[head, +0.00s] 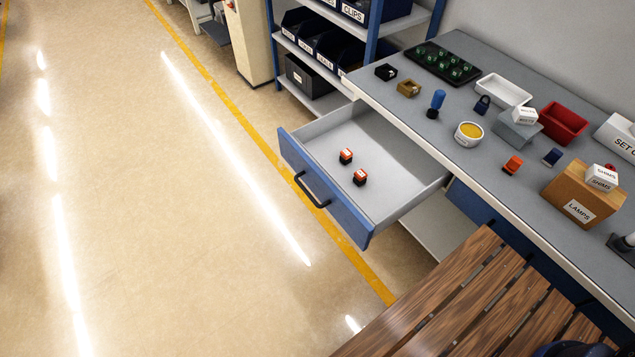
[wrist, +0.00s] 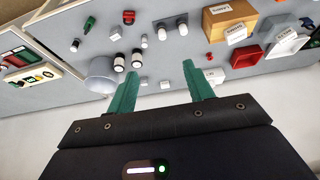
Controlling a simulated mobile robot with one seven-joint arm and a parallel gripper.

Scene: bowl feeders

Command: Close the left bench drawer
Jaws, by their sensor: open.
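The left bench drawer (head: 330,217) is pulled far out from under the grey bench, with a blue front and a dark bar handle (head: 312,190). Two small orange-and-black parts (head: 346,156) lie inside on its pale floor. My gripper (wrist: 163,85) shows in the wrist view, with two green fingers apart and nothing between them. The wrist view looks towards a bench top with several items, and the drawer cannot be made out there. My gripper is not seen in the head view, so its distance from the handle cannot be told.
The bench top (head: 450,110) carries a white tray (head: 503,90), a red bin (head: 562,124) and a LAMPS box (head: 583,197). A slatted wooden surface (head: 450,300) stands near the drawer's right. Shelving (head: 316,60) stands behind. The floor (head: 170,200) left of the drawer is clear.

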